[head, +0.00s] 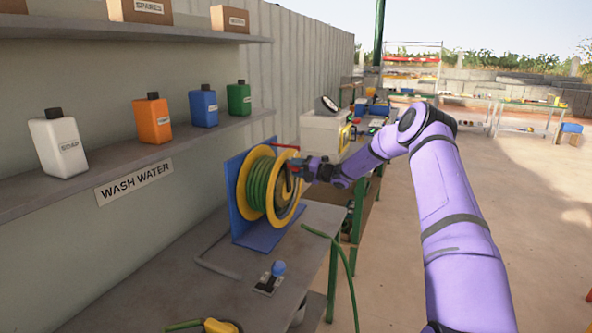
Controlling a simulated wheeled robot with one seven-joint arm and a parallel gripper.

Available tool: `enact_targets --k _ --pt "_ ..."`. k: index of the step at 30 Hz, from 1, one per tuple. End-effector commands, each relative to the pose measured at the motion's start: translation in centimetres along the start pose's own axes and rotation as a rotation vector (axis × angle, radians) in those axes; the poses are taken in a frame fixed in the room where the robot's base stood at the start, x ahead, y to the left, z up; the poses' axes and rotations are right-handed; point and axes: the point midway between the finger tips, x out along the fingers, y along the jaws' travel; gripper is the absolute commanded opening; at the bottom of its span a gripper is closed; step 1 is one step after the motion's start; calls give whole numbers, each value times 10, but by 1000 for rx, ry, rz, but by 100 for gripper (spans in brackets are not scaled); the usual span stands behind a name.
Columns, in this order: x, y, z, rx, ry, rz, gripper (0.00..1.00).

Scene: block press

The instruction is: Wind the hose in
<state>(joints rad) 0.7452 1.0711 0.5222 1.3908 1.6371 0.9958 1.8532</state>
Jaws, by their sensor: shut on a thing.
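The hose reel (245,186) stands on the grey bench, with yellow flanges and a blue bracket (233,203). Green hose (259,184) is wound on its drum. A loose length of green hose (343,258) hangs over the bench's right edge. My gripper (296,173) is at the near right face of the reel, shut on what looks like the reel's crank handle; the fingers hide most of the handle. My purple arm reaches in from the right.
A blue-knobbed lever (270,278) and a yellow fitting (219,325) with green hose are on the bench (165,291). A shelf (115,174) with several bottles runs along the left wall. Open floor lies to the right.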

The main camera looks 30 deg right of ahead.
Motion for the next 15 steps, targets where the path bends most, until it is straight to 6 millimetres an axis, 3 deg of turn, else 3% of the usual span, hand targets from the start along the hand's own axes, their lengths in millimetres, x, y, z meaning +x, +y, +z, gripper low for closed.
enact_targets --k 10,11,13,15 --pt "-1 0 1 0 -2 0 0" --pt "-1 0 1 0 -2 0 47" --pt "-1 0 1 0 -2 0 63" --pt "-1 0 1 0 -1 0 65"
